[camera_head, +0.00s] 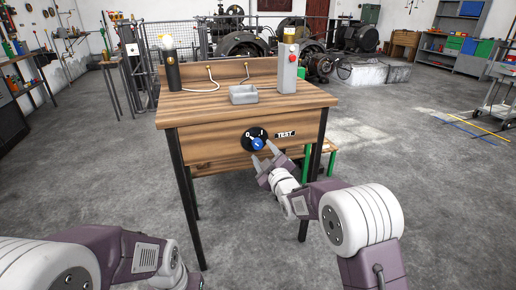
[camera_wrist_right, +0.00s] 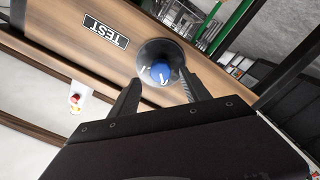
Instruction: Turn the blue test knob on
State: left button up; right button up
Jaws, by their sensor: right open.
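The blue test knob (camera_head: 257,144) sits on a round black dial plate (camera_head: 246,140) on the front of the wooden bench. White "0" and "I" marks are above it, and a black "TEST" label (camera_head: 285,134) is to its right. A pale mark shows on the knob, but I cannot tell surely which sign it points to. My right gripper (camera_head: 263,153) is open just in front of the knob. In the right wrist view the knob (camera_wrist_right: 161,73) appears between the tips of the open fingers, with no clear contact. My left arm shows at lower left; its gripper is out of view.
The wooden bench (camera_head: 220,108) carries a grey tray (camera_head: 243,95), a grey box with a red button (camera_head: 287,72) and a dark post with a lamp (camera_head: 172,70). Green legs of something stand behind the bench at right. The floor in front is clear.

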aim_at(259, 146)
jog(key=b+x, duration=0.1)
jog(key=x, duration=0.5)
jog(key=shift+w, duration=0.15)
grip_shut()
